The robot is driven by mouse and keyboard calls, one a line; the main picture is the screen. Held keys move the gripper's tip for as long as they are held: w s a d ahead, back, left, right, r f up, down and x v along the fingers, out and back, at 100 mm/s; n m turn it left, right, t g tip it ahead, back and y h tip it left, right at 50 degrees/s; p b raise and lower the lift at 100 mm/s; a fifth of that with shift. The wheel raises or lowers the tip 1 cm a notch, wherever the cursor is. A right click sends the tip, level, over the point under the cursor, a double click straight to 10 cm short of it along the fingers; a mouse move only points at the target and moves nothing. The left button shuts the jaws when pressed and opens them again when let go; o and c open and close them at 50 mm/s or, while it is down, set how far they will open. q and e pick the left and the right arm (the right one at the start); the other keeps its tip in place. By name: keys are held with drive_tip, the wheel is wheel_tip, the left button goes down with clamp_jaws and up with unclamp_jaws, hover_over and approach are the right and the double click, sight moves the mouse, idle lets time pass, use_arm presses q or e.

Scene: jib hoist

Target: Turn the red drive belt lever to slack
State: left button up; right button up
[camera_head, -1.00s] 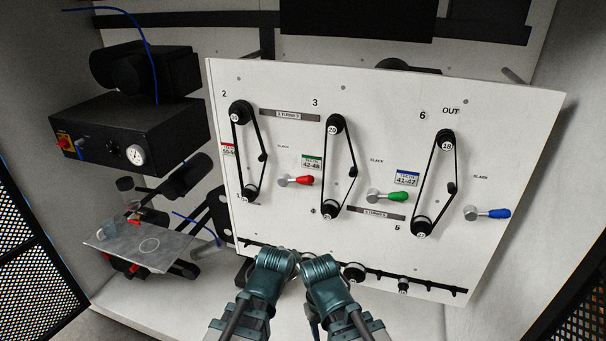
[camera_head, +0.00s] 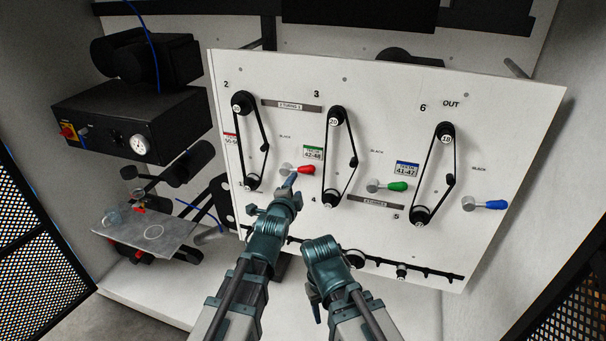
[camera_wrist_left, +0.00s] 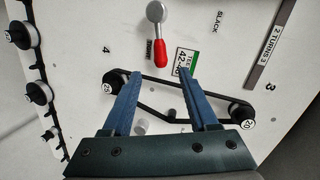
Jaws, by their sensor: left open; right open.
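The red drive belt lever (camera_head: 304,170) is on the white panel, to the right of the left belt, its red grip pointing right from a grey hub. In the left wrist view the red lever (camera_wrist_left: 159,48) shows ahead of the open fingers, grip pointing down the picture. My left gripper (camera_head: 288,184) is open and empty, just below the lever in the head view; it also shows in the left wrist view (camera_wrist_left: 155,88). Whether it touches the lever I cannot tell. My right gripper (camera_head: 318,312) is low in front of the panel, its fingers mostly hidden.
A green lever (camera_head: 396,187) and a blue lever (camera_head: 494,205) sit farther right on the panel (camera_head: 290,70). Black belts run on pulleys beside each lever. A black box with a gauge (camera_head: 105,130) and a metal plate (camera_head: 150,234) stand at the left.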

sight(304, 171)
use_arm(q)
drive_tip(key=b+x, duration=0.2)
drive_tip(key=x, duration=0.9)
drive_tip(key=shift+w+f, duration=0.1)
drive_tip(key=shift+w, duration=0.2)
clamp_jaws()
idle(0.8)
